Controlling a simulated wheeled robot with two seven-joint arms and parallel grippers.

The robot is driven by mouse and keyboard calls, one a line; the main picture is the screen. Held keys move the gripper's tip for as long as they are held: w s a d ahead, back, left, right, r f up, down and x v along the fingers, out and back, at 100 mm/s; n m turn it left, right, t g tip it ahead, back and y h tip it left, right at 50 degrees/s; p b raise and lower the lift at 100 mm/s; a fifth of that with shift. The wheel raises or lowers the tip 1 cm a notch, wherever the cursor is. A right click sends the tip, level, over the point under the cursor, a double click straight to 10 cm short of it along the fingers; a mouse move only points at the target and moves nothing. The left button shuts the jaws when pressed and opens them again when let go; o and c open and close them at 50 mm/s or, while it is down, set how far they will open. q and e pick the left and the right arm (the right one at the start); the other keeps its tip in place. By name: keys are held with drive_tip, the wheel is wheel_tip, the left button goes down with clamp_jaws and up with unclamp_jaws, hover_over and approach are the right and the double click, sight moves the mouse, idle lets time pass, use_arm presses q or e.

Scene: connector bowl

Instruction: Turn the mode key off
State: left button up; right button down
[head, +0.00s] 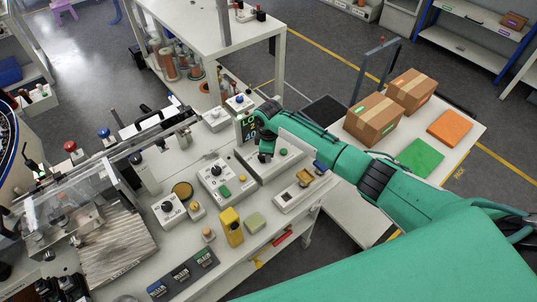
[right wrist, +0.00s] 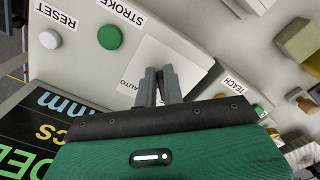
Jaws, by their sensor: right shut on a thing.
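The mode key switch is on a white plate (right wrist: 180,60) on a light grey control box (head: 291,163), with the words AUTO and TEACH beside it. My right gripper (right wrist: 158,78) is shut on the key, its fingers pointing at the plate. The fingers hide the key, so I cannot tell its turn angle. In the head view my right gripper (head: 265,156) comes down onto the box from the upper right. My left gripper is in neither view.
A green STROKE button (right wrist: 110,37) and a pale RESET button (right wrist: 50,39) sit close to the fingers. A dark display (head: 248,127) stands just behind. Another box with a black knob (head: 216,171), a yellow block (head: 231,227) and other small panels crowd the bench to the left and front.

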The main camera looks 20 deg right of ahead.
drive_tip(key=shift+w+r+n, duration=0.1)
drive_tip(key=shift+n, duration=0.2)
drive_tip(key=c, duration=1.5)
unclamp_jaws()
wheel_tip(320, 180, up, 14)
drive_tip(key=b, duration=0.3)
